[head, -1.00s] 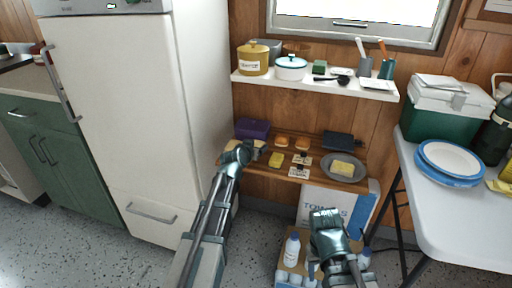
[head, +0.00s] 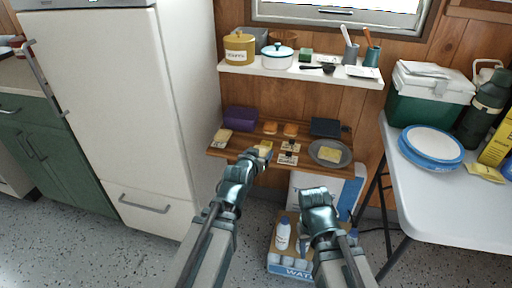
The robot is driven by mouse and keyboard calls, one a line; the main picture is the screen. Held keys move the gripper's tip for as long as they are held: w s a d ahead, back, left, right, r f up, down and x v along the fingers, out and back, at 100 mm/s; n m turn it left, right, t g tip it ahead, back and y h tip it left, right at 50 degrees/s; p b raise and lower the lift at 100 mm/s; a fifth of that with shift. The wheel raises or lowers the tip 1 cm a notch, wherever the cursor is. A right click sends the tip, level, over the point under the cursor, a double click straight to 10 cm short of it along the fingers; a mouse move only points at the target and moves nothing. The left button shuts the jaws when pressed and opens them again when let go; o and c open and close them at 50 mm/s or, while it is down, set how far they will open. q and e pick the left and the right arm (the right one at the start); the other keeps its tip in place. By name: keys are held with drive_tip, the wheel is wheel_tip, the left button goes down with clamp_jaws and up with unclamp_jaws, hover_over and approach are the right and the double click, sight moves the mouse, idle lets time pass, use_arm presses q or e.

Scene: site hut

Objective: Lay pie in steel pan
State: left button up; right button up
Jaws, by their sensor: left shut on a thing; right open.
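The steel pan (head: 322,159), round and grey, lies at the right end of the lower wooden shelf. A flat, pale yellow squarish piece (head: 330,155) lies in it. My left gripper (head: 256,156) is shut on a small yellow piece (head: 265,147) at the front middle of this shelf, left of the pan. The piece is partly hidden by the gripper; it may be the pie, but I cannot tell for sure. My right gripper (head: 316,195) is open and empty, below and in front of the shelf.
Two orange-brown buns (head: 290,129), small cards (head: 288,158), a purple box (head: 240,119), a dark box (head: 325,127) and a tan item (head: 222,136) share the lower shelf (head: 229,153). The white upper shelf (head: 298,76) overhangs it. A bottle crate (head: 286,263) stands below.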

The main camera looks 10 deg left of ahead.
use_arm(q)
drive_tip(key=shift+s+d, duration=0.2)
drive_tip(key=shift+s, duration=0.1)
drive_tip(key=shift+r, duration=0.15)
